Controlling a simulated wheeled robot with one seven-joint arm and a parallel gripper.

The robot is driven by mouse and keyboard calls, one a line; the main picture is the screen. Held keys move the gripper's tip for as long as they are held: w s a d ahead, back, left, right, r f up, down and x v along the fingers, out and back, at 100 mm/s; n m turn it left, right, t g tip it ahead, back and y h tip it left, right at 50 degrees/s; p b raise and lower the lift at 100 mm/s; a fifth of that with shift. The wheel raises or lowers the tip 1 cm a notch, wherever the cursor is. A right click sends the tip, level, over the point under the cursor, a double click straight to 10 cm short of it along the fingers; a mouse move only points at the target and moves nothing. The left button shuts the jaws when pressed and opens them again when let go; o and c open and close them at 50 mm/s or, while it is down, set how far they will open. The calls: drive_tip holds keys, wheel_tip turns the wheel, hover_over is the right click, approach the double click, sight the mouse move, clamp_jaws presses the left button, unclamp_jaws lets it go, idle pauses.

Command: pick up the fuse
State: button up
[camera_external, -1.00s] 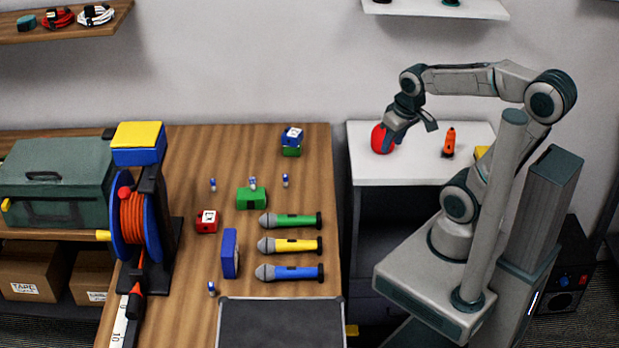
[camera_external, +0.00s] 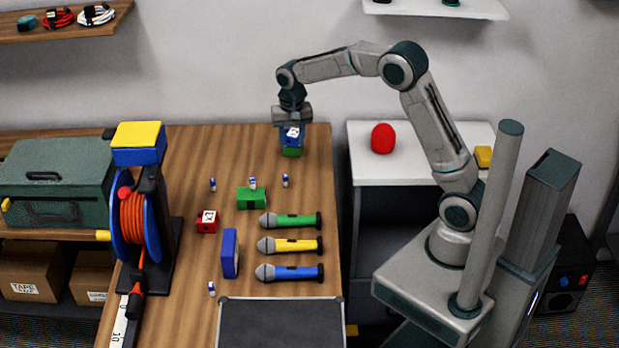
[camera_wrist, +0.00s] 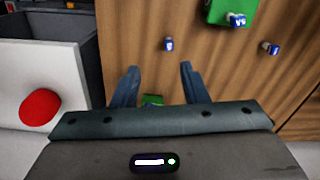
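Several small blue-and-white cylinders, which look like fuses, stand on the wooden table. In the external view one is at the left (camera_external: 213,184), one is on a green block (camera_external: 252,183), one is at the right (camera_external: 285,180) and one is near the front (camera_external: 212,289). Three show in the wrist view, the nearest ahead of my fingers (camera_wrist: 169,44).
Green, yellow and blue microphones (camera_external: 290,245) lie to the right on the table. A red block (camera_external: 206,221), a blue block (camera_external: 230,253) and a dark tray (camera_external: 281,299) are nearby. A cable reel (camera_external: 135,220) stands left. A red foam ball (camera_external: 383,138) sits on the white cabinet.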

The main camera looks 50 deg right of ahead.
sight(285, 176)
drive_tip(key=shift+m, duration=0.3)
drive_tip(key=f, duration=0.3)
drive_tip(key=w+f, duration=0.1)
drive_tip(key=f, duration=0.3)
drive_tip(key=w+a+f, duration=0.1)
drive_tip(key=f, duration=0.2)
drive_tip(key=shift+f+p, duration=0.25)
drive_tip(key=shift+p, duration=0.05)
drive_tip(key=shift+w+d+f+p, duration=0.2)
drive_tip(key=shift+f+p, duration=0.1)
drive_tip(key=shift+f, duration=1.1)
drive_tip(key=shift+w+d+f+p, duration=0.15)
drive_tip(key=shift+f+p, duration=0.15)
drive_tip(key=shift+f, duration=1.1)
drive_tip(key=shift+a, duration=0.1)
clamp_jaws()
